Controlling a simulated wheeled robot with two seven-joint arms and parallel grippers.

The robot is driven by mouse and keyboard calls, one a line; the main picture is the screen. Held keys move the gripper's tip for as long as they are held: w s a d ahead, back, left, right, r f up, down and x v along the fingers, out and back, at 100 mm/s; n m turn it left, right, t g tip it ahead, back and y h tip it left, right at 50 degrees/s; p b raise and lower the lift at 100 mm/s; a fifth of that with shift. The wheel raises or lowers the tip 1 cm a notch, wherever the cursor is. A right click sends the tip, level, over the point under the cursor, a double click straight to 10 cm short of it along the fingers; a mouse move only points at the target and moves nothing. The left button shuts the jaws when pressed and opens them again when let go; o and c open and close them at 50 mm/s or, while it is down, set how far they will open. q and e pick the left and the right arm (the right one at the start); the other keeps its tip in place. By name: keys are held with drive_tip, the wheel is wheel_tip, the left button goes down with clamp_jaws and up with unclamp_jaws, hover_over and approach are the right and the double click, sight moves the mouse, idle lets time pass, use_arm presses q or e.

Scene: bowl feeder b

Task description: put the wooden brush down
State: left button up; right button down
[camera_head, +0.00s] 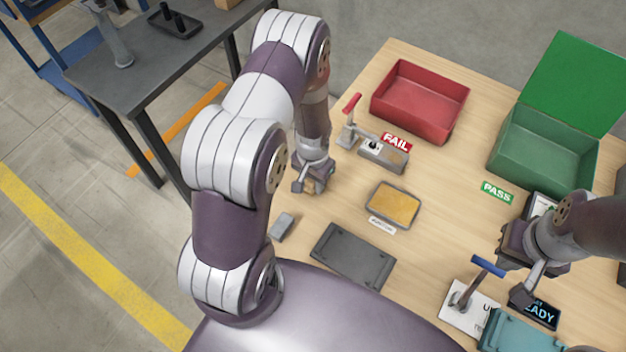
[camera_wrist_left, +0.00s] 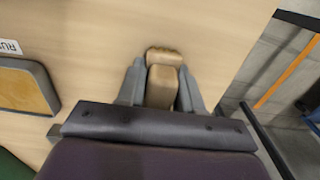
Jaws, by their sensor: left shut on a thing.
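The wooden brush (camera_wrist_left: 163,72) is a light brown block with a rounded end, held between the two grey fingers of my left gripper (camera_wrist_left: 160,88). In the head view, my left gripper (camera_head: 312,184) is low over the left edge of the wooden table, with a bit of the brush (camera_head: 318,186) showing. I cannot tell whether the brush touches the tabletop. My right gripper (camera_head: 520,272) is at the right side of the table, near the blue-handled fixture; its finger opening is not clear.
A yellow-padded tray (camera_head: 393,205) lies right of my left gripper; a red-handled clamp fixture (camera_head: 383,155) is behind. A red bin (camera_head: 420,100) and green lidded bin (camera_head: 545,150) stand further back. A dark flat plate (camera_head: 353,256) and small grey block (camera_head: 282,226) lie in front.

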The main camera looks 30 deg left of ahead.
use_arm(q)
drive_tip(key=shift+f, duration=0.2)
drive_tip(key=o, duration=1.1)
